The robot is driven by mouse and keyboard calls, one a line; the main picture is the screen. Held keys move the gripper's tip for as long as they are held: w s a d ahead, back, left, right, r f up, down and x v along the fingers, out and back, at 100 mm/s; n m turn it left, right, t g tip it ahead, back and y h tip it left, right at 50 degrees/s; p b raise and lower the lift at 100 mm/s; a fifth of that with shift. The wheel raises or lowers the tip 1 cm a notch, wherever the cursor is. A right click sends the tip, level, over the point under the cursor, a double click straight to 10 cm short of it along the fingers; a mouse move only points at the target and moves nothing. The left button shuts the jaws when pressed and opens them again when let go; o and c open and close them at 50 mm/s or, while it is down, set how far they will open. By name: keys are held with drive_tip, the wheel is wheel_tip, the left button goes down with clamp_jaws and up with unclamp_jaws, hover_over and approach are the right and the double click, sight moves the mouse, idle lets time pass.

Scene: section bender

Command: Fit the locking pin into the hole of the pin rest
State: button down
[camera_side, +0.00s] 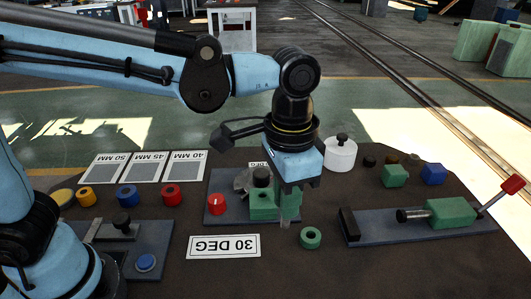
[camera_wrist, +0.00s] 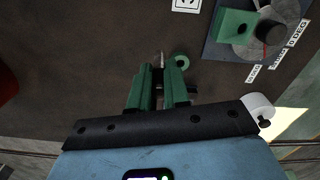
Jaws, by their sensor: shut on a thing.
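The locking pin appears to be the slim grey piece (camera_side: 285,222) pointing down below my gripper (camera_side: 288,207). In the wrist view, its thin pale tip (camera_wrist: 161,60) shows between the ends of the green fingers of my gripper (camera_wrist: 161,76), which is shut on it. The pin rest appears to be the small green ring (camera_side: 310,245) with a dark hole, lying on the dark table. In the wrist view the ring (camera_wrist: 187,63) is just right of the pin tip. The pin is apart from the hole, to its left in the side view. Its upper part is hidden by the fingers.
Behind my gripper stands a bender base plate (camera_side: 225,213) with a red knob (camera_side: 217,204) and green blocks. A "30 DEG" card (camera_side: 223,246) lies left of the ring. A green clamp with a red-tipped lever (camera_side: 452,212) is at right. Table around the ring is clear.

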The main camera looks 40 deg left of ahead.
drive_tip(key=s+d, duration=0.2)
drive_tip(key=d, duration=0.4)
drive_tip(key=shift+w+a+f, duration=0.85)
drive_tip(key=shift+w+f, duration=0.85)
drive_tip(key=shift+f, duration=0.2)
drive_tip(key=shift+w+a+f, duration=0.85)
drive_tip(key=shift+w+f, duration=0.9)
drive_tip(key=shift+f, duration=0.15)
drive_tip(key=shift+w+a+f, duration=0.85)
drive_tip(key=shift+w+f, duration=0.85)
drive_tip(key=shift+f, duration=0.2)
drive_tip(key=shift+f, duration=0.2)
drive_tip(key=c, duration=1.1)
unclamp_jaws()
drive_tip(key=shift+r, duration=0.15)
